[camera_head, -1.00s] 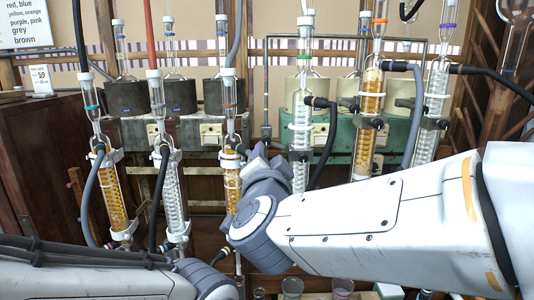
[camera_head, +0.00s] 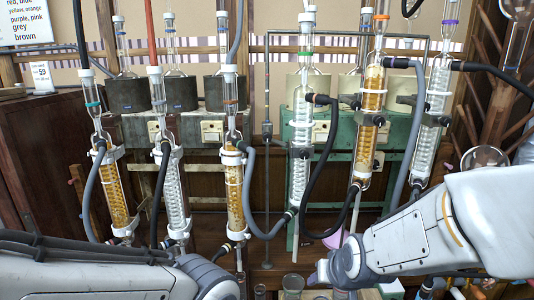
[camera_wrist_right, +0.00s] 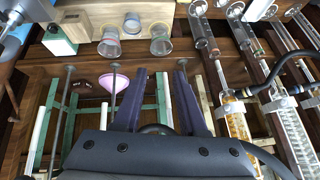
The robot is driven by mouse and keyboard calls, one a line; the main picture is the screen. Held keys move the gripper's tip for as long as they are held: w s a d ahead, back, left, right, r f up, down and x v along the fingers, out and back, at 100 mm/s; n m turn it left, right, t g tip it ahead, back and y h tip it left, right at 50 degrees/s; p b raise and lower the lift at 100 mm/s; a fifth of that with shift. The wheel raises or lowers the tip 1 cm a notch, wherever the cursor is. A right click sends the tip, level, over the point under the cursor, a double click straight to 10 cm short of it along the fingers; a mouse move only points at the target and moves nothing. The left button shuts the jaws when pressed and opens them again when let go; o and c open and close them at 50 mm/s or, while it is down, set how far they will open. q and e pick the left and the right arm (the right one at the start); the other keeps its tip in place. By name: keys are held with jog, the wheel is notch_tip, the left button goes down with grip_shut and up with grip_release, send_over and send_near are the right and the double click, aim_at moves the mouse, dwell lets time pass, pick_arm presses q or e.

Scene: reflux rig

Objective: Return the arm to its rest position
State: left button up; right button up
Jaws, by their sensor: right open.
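My right arm (camera_head: 430,235) reaches in from the right in the head view, low in front of the rig, its wrist end near the bottom centre-right. In the right wrist view my right gripper (camera_wrist_right: 160,100) has its two dark fingers apart, with nothing held between them. My left arm (camera_head: 90,270) lies across the bottom left of the head view; its fingers are not visible. Glass condensers stand clamped upright or slightly tilted across the rig, among them an amber-filled one (camera_head: 234,190) and a clear one (camera_head: 301,130).
Dark and grey hoses (camera_head: 322,190) loop between the condensers and hang close to the right arm. A pink funnel (camera_head: 334,240) and glass beakers (camera_head: 292,283) are low near the right wrist. A dark wooden cabinet (camera_head: 40,160) stands at the left.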

jog(key=s+d+f+g+h, duration=0.1)
jog(key=s+d+f+g, duration=0.4)
jog(key=s, duration=0.3)
jog(key=s+a+r+n+g+p, duration=0.1)
jog(key=s+a+r+n+p, duration=0.7)
jog(key=s+a+r, duration=0.4)
notch_tip(320, 180, up, 3)
jog(key=shift+s+a+f+g+y+p, duration=0.1)
jog(key=shift+s+a+g+y+p, duration=0.2)
jog(key=shift+s+p, duration=0.4)
jog(key=shift+s+d, duration=0.1)
jog(key=shift+s, duration=0.05)
